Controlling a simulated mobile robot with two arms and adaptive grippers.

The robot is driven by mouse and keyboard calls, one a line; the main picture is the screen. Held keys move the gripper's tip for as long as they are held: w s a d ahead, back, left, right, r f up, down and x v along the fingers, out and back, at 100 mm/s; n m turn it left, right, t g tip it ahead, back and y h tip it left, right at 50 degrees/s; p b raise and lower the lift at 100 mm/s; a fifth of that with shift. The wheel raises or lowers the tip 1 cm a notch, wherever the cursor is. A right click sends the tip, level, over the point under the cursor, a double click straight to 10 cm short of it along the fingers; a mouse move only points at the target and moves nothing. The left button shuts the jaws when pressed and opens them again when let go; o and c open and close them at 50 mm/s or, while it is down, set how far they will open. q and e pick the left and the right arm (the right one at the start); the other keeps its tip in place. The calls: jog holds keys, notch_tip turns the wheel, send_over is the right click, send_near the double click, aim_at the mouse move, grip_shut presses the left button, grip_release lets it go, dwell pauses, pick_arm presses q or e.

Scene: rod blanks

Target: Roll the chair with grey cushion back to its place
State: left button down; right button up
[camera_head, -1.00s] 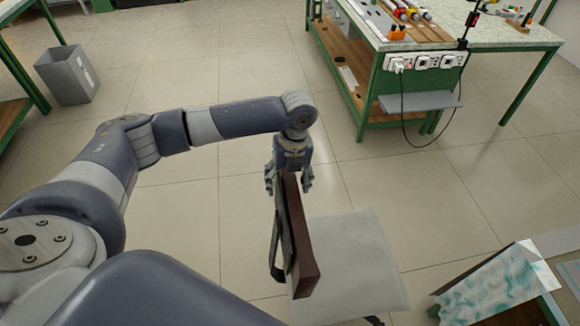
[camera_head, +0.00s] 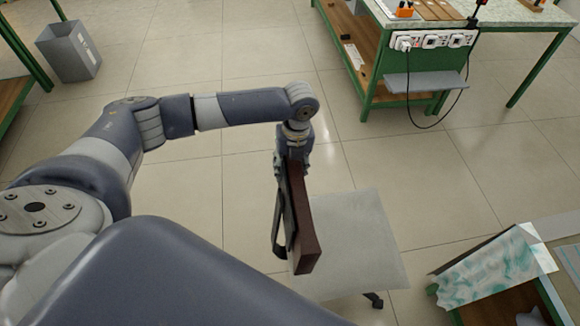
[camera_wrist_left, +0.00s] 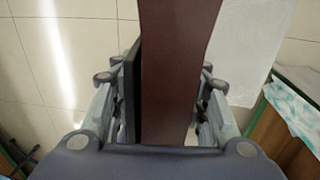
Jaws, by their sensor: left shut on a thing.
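The chair has a light grey seat cushion (camera_head: 355,245) and a dark brown backrest (camera_head: 304,225) with a black piece on its left side. It stands on the floor in front of me, and one caster shows below the seat in the head view. My left gripper (camera_head: 293,160) is shut on the top edge of the backrest. In the left wrist view, the backrest (camera_wrist_left: 178,70) runs between the fingers, with the cushion (camera_wrist_left: 245,50) at its right. Most of the chair's base is hidden. My right gripper is not in view.
A green-framed workbench (camera_head: 372,60) with sockets and a hanging cable stands at the back right. A table with a teal-patterned sheet (camera_head: 490,268) is close to the chair's right. A grey bin (camera_head: 70,52) stands far left. The tiled floor between is clear.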

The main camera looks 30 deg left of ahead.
pick_arm(q)
jog(key=shift+s+d, duration=0.1)
jog(key=shift+d, duration=0.1)
jog(key=s+d+p, duration=0.4)
jog(key=s+d, duration=0.1)
jog(key=d, duration=0.4)
jog(key=s+d+p, duration=0.5)
jog(key=s+d, duration=0.1)
jog(key=d, duration=0.3)
jog(key=shift+d+p, duration=0.3)
jog(key=shift+d, duration=0.1)
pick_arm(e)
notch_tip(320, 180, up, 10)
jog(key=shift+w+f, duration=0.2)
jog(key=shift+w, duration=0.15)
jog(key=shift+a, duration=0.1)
